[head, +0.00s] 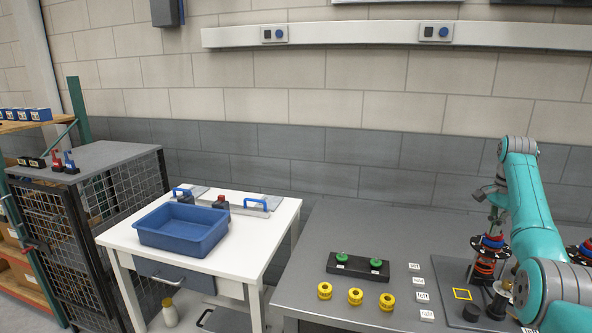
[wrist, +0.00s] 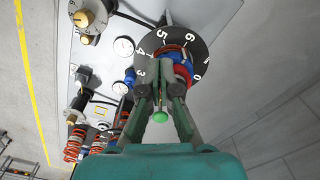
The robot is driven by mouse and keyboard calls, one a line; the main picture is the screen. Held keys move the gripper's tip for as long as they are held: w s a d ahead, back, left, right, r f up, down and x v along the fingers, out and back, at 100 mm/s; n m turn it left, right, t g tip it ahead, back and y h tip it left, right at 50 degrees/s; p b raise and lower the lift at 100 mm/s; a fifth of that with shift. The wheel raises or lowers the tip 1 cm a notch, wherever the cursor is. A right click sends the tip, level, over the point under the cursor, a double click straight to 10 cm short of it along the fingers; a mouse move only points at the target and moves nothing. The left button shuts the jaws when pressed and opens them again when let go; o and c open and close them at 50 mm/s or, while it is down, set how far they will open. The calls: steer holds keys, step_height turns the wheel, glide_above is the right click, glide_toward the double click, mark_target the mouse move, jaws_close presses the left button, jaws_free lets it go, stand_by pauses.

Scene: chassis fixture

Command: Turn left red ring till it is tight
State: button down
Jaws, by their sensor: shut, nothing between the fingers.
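The left post in the head view carries a dark disc (head: 478,243) with red and blue rings. The red ring (head: 485,268) sits below the disc. In the wrist view a numbered dark dial (wrist: 196,41) surrounds a red ring (wrist: 183,72) and blue parts, partly hidden by my fingers. My gripper (head: 495,212) is above the left post in the head view, pointing down. In the wrist view my gripper (wrist: 161,82) is shut and empty, its fingertips overlapping the dial's lower edge; I cannot tell whether they touch the ring. A second post with red and blue (head: 585,248) is mostly hidden behind my arm.
Yellow rings (head: 355,296) and a black block with green knobs (head: 358,266) lie on the grey bench, left of the fixture plate (head: 447,270). Spring-like orange parts (wrist: 73,145) and gauges (wrist: 123,46) show left in the wrist view. A blue bin (head: 182,238) is on the white table.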

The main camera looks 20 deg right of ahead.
steer(key=shift+f, duration=1)
steer(key=shift+w+r, duration=0.15)
steer(key=shift+w, duration=0.05)
steer(key=shift+w+a, duration=0.1)
steer(key=shift+w, duration=0.85)
steer(key=shift+w+d, duration=0.2)
steer(key=shift+w, duration=0.15)
stand_by(0.9)
steer(key=shift+a, duration=0.15)
steer(key=shift+w+a, duration=0.2)
steer(key=shift+a, duration=0.05)
